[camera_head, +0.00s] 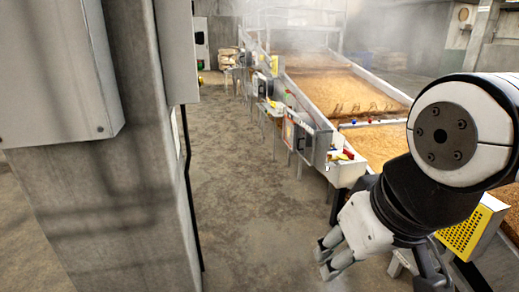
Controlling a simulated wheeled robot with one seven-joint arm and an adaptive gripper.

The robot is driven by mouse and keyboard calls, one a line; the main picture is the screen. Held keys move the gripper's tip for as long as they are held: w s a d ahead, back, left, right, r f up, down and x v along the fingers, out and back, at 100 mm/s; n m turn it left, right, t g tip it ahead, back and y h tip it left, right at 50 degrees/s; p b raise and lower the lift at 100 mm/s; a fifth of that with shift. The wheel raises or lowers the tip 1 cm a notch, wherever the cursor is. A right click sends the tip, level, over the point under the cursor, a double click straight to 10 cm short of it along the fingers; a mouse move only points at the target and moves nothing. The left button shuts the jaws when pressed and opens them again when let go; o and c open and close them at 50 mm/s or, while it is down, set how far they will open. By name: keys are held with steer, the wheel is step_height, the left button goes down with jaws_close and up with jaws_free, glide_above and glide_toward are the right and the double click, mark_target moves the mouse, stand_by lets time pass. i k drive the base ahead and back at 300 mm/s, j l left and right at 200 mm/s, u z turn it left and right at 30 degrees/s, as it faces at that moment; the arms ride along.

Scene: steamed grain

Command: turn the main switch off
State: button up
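I cannot tell for certain which thing is the main switch. A small yellow and red knob-like part (201,80) shows at the right edge of the grey cabinet on the left; the cabinet's front is turned away from me. A grey control box (303,138) with small fittings hangs on the side of the grain bed at centre right. My gripper (325,261) is low at centre right, over the floor, pointing down and left, and apart from both. It looks empty, but whether its fingers are open or shut is unclear.
A concrete pillar (95,200) carrying a grey cabinet (178,50) fills the left. Long troughs of steaming grain (340,92) run along the right. A yellow perforated guard (464,236) stands close beside my arm. The floor aisle (245,190) between is clear.

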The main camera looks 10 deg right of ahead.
mark_target(348, 154)
steer(key=i+l+z, duration=0.1)
steer(key=i+l, duration=0.35)
steer(key=i+l+z, duration=0.1)
steer(key=i+l, duration=0.25)
steer(key=i+l+z, duration=0.1)
steer(key=i+l, duration=0.3)
steer(key=i+l+z, duration=0.1)
steer(key=i+l, duration=0.2)
steer(key=i, duration=0.3)
steer(key=i+l+z, duration=0.1)
steer(key=i+l, duration=0.15)
steer(key=i, duration=0.2)
steer(key=i+l+z, duration=0.1)
steer(key=i+l, duration=0.15)
steer(key=i, duration=0.25)
